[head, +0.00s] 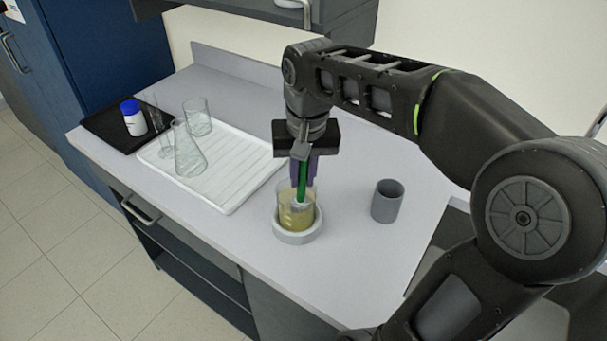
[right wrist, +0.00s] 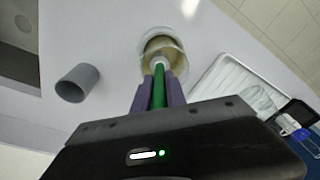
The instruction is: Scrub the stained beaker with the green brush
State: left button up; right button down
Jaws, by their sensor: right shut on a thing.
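The stained beaker (head: 287,215) is clear glass with a yellowish-brown stain. It stands upright in a round pale holder (head: 297,237) on the counter, and it also shows in the right wrist view (right wrist: 151,48). My right gripper (head: 302,178) is above the beaker, pointing down, with its purple fingers shut on the green brush (head: 301,190). The brush handle also shows between the fingers in the right wrist view (right wrist: 159,88). Its pale head is inside the beaker; whether it touches the glass, I cannot tell. My left gripper is not in view.
A grey cup (head: 387,202) stands right of the holder. A white ridged tray (head: 236,185) at left carries a conical flask (head: 188,155) and other glassware. A black mat (head: 101,126) with a blue-capped white bottle (head: 133,120) lies beyond it. A cabinet hangs above.

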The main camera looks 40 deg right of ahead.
jog(key=shift+w+a, duration=0.3)
jog(key=shift+w, duration=0.1)
jog(key=shift+s, duration=0.15)
